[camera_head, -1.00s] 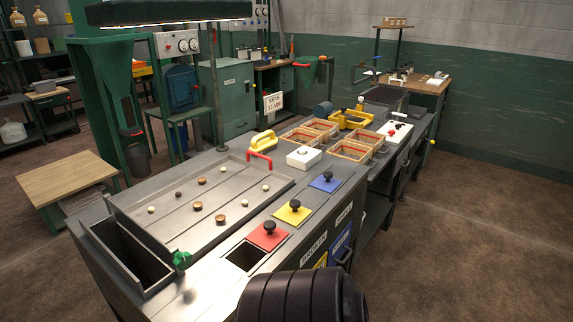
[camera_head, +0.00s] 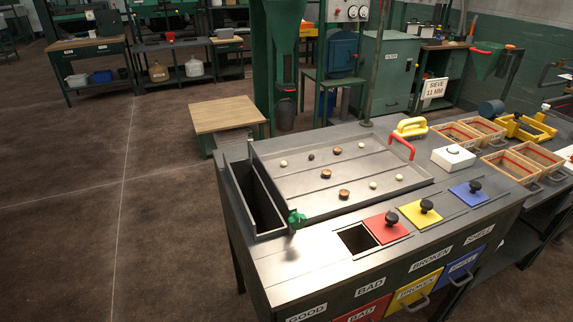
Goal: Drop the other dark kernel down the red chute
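A small dark kernel (camera_head: 310,156) lies in the upper part of the shallow metal sorting tray (camera_head: 290,207). Several pale kernels (camera_head: 283,163) and brown round pieces (camera_head: 326,174) lie spread around it. The red lid (camera_head: 397,231) with a black knob sits on the bench, beside an uncovered square dark opening (camera_head: 357,239). Labels on the bench front read GOOD, BAD, BROKEN and SHELL; the red drawer front (camera_head: 361,311) is under BAD. Neither gripper is in view.
Yellow (camera_head: 421,214) and blue (camera_head: 468,192) lids lie to the right. A white box (camera_head: 453,158) and wooden sieve boxes (camera_head: 518,164) stand behind. The bench's front left is bare.

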